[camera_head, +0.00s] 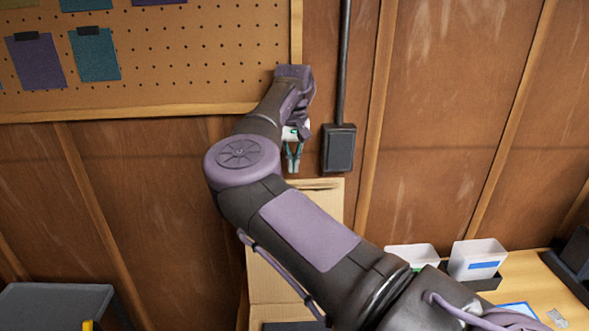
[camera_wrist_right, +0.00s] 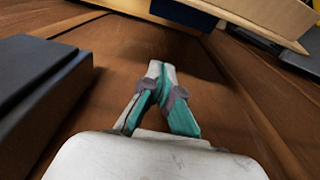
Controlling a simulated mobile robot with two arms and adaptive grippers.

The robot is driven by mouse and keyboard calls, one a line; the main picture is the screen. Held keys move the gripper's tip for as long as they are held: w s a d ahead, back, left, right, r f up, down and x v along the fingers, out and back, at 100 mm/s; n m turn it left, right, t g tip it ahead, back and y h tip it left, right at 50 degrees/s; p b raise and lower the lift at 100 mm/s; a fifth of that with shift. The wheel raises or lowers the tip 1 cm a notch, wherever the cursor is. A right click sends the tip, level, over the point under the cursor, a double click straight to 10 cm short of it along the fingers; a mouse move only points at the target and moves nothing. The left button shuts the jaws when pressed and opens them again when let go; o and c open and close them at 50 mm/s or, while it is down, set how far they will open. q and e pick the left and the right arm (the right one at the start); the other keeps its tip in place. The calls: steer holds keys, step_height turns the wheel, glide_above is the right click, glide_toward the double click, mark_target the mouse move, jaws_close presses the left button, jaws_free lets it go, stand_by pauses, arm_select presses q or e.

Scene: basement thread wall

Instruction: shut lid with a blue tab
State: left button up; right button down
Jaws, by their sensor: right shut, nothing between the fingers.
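A lid with a blue tab cannot be made out for certain. A white bin (camera_head: 478,258) with a blue strip on its front stands on the bench (camera_head: 545,275) at the right of the head view; whether it has a lid is unclear. My right gripper (camera_head: 293,168) is shut and empty in front of the wooden wall, well to the left of that bin and higher in the picture. Its fingers also show pressed together in the wrist view (camera_wrist_right: 160,70). My left gripper is not in view.
A dark wall box (camera_head: 339,148) with a conduit is just right of my right gripper, and a pegboard (camera_head: 190,60) is above left. A second white bin (camera_head: 412,256) stands beside the blue-striped one. A cardboard panel (camera_head: 325,205) is below the gripper.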

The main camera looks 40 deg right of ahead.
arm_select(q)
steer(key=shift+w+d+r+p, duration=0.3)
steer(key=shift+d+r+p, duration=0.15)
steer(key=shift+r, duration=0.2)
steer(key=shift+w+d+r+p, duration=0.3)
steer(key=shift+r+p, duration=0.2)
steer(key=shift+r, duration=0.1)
arm_select(e)
steer(key=s+a, duration=0.1)
steer(key=s+a+f, duration=0.1)
steer(key=shift+s+f, duration=0.15)
steer(key=shift+s, duration=0.25)
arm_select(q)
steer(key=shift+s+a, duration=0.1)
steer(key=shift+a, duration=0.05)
